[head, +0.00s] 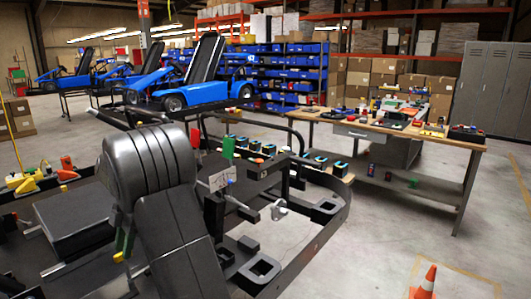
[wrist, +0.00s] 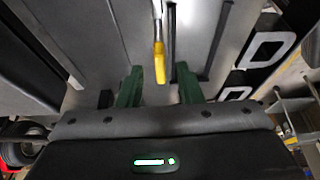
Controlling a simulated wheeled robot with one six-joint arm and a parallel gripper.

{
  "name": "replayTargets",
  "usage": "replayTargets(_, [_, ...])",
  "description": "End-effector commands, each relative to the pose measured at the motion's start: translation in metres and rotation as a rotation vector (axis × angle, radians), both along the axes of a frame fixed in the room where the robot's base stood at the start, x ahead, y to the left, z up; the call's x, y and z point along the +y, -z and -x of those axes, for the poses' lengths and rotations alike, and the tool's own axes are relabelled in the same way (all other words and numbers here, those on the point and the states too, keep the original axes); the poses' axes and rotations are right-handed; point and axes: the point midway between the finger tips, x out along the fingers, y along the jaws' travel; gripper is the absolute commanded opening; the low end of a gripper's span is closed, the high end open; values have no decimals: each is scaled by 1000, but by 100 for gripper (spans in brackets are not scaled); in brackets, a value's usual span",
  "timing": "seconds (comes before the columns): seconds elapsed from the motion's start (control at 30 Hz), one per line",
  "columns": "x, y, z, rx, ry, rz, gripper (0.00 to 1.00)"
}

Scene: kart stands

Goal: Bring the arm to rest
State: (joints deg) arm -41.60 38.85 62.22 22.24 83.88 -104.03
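My gripper (wrist: 160,76) shows in the wrist view as two green fingers standing well apart. A rod with a yellow end (wrist: 159,62) shows between them in the picture, with a gap to each finger, so the gripper looks open and empty. In the head view my dark grey arm stands large in front, bent over the kart frame (head: 322,232). A green finger-like piece (head: 125,234) shows at the arm's left edge; the rest of the gripper is hidden behind the arm.
The black kart frame surrounds the arm closely, with several small dark-and-blue items on its far side. A wooden workbench (head: 460,141) with parts stands to the right. Blue karts (head: 195,90) stand on stands behind. An orange cone (head: 424,283) is on the open floor at lower right.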

Motion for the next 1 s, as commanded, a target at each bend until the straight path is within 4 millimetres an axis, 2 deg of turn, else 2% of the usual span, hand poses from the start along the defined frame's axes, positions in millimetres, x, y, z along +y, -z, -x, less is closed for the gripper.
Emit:
replayTargets(0.5, [-22,-91,-30,-5,2,-3,33])
replayTargets(0.7, [-30,-120,-40,-3,0,-2,33])
replayTargets(1.0, [-16,-63,-20,2,-1,2,33])
